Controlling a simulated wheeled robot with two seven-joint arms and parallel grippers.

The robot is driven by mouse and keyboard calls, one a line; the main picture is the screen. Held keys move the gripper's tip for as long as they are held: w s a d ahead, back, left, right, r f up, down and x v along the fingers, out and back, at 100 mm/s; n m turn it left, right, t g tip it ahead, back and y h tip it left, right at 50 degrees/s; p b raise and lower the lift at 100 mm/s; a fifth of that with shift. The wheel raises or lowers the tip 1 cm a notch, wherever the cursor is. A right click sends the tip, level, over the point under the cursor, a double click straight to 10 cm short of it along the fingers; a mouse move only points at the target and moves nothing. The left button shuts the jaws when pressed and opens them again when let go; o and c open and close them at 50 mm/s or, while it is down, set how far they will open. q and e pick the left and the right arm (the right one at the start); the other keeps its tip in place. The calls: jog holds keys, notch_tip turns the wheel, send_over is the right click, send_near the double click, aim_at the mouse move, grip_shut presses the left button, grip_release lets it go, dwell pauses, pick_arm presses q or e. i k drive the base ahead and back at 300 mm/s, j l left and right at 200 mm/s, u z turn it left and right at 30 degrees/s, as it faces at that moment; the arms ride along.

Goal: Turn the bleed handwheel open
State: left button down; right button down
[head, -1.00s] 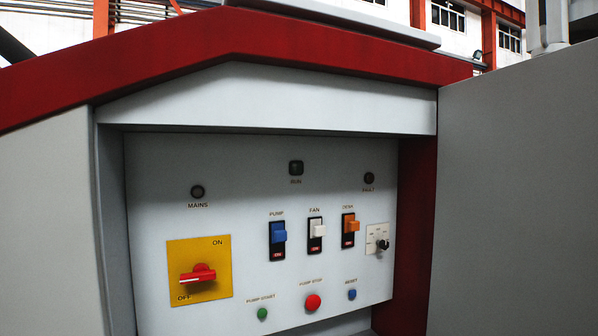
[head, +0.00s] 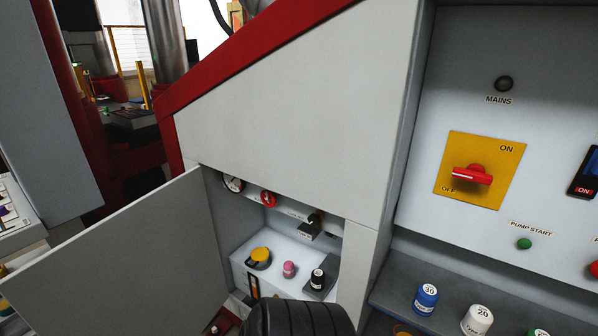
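A small red round handwheel (head: 268,199) sits on the back wall of an open side compartment, right beside a white-faced gauge (head: 233,183). It is small in the picture, so I cannot tell how far it is turned, and I cannot read its label. The compartment's grey door (head: 120,262) stands swung open to the left. Neither of my grippers shows in the head view, and nothing is seen touching the wheel.
In the compartment are a dark valve-like part (head: 311,227), a yellow-topped cap (head: 260,256), a pink bottle (head: 289,269) and a black bottle (head: 317,280). A black ribbed round shape (head: 300,319) blocks the bottom. At right, the red mains switch (head: 472,175) points toward OFF.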

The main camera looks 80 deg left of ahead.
aim_at(270, 196)
jog(key=u, duration=3.15)
jog(key=j, duration=0.1)
